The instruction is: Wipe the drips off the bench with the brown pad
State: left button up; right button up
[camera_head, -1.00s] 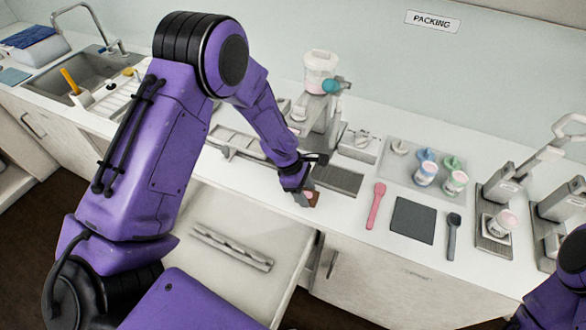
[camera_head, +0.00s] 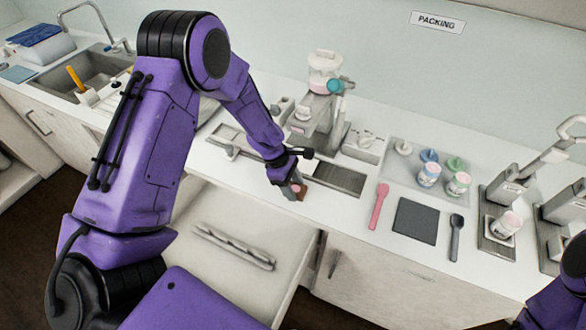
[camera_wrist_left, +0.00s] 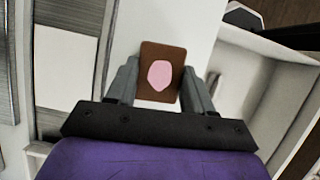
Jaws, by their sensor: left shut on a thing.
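The brown pad (camera_head: 303,192) is between the fingers of my left gripper (camera_head: 294,188), low over the front of the white bench (camera_head: 340,205). I cannot tell from the head view whether it touches the bench. In the left wrist view the pad (camera_wrist_left: 148,54) shows between both fingers of the left gripper (camera_wrist_left: 160,75), with a pink patch on its face. I make out no drips on the bench; the arm and pad hide part of it. My right gripper is outside the frames; only part of its purple arm shows at right.
A pink spatula (camera_head: 379,206), a dark square mat (camera_head: 415,221) and a dark spoon (camera_head: 456,235) lie right of the pad. A machine (camera_head: 322,115) stands behind it. A tray (camera_head: 398,176) holds several cups. An open drawer (camera_head: 240,225) juts out below the bench front.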

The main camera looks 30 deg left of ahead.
pick_arm(q)
jog(key=shift+d+r, duration=0.1)
jog(key=shift+r, duration=3.8)
